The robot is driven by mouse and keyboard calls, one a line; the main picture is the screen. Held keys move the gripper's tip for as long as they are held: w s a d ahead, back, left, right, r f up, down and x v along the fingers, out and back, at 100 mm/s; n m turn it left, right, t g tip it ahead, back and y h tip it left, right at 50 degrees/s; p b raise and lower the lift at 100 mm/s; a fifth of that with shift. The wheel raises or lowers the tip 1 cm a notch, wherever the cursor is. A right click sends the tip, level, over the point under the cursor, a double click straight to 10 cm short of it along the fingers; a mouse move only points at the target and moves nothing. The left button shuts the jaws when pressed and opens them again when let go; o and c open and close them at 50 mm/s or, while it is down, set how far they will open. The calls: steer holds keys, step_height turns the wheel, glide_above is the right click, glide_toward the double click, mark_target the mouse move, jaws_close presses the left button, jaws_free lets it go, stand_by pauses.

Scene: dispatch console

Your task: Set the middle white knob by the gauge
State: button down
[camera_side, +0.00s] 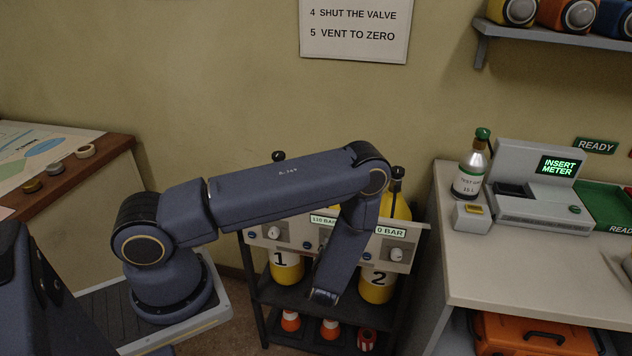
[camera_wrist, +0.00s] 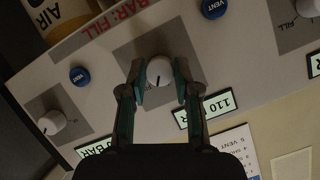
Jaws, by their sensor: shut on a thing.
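The middle white knob (camera_wrist: 158,70) shows in the wrist view on a grey square of the panel, with a dark pointer line on its face. My gripper (camera_wrist: 160,82) has one finger on each side of it and is shut on it. The gauge (camera_wrist: 208,109) beside this knob reads 110 BAR. In the side view that gauge (camera_side: 323,220) is partly covered by my arm, which also hides the middle knob and my fingertips.
Other white knobs (camera_wrist: 52,122) (camera_wrist: 308,7) flank it, with blue VENT buttons (camera_wrist: 79,76) (camera_wrist: 214,8) between. Another gauge (camera_side: 391,231) reads 0 BAR. Yellow cylinders (camera_side: 376,287) stand below the panel (camera_side: 408,240). A counter (camera_side: 520,260) stands at right.

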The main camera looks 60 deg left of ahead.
steer(key=m, duration=0.1)
steer(key=m+g+y, duration=0.1)
steer(key=m, duration=0.1)
steer(key=shift+w+d+f+y, duration=0.1)
steer(key=shift+d+y, duration=0.05)
steer(key=shift+y, duration=0.15)
steer(key=shift+m, duration=0.3)
steer(key=c, duration=0.8)
jaws_free()
steer(key=shift+c, duration=0.2)
steer(key=v, duration=1.2)
steer(key=shift+w+d+f, duration=0.1)
steer(key=shift+w, duration=0.05)
